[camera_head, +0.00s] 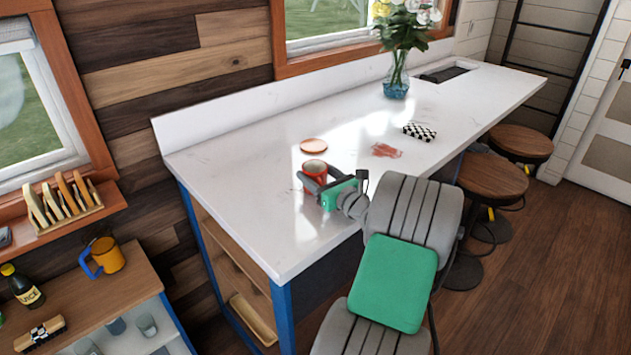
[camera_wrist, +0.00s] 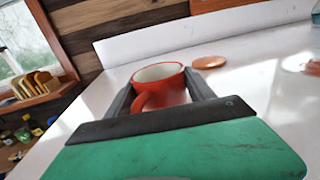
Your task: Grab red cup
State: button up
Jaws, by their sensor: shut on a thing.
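The red cup (camera_head: 315,169) stands upright on the white counter, near its left part. In the wrist view the red cup (camera_wrist: 165,88) has a pale inside and its handle faces my gripper. My gripper (camera_head: 312,176) is around the cup, with one finger on each side, and is shut on it. In the wrist view the fingers of my gripper (camera_wrist: 165,92) flank the cup. The cup's lower part is hidden behind the gripper's body. I cannot tell whether its base touches the counter.
On the counter (camera_head: 240,180) are an orange-brown round disc (camera_head: 313,145), a reddish flat item (camera_head: 384,150), a black-and-white checkered item (camera_head: 419,131) and a glass vase of flowers (camera_head: 397,80). Stools (camera_head: 492,176) stand at the right. The counter left of the cup is clear.

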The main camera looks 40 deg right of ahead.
jog(key=c, duration=0.7)
jog(key=shift+c, duration=0.9)
jog(key=shift+r, duration=0.15)
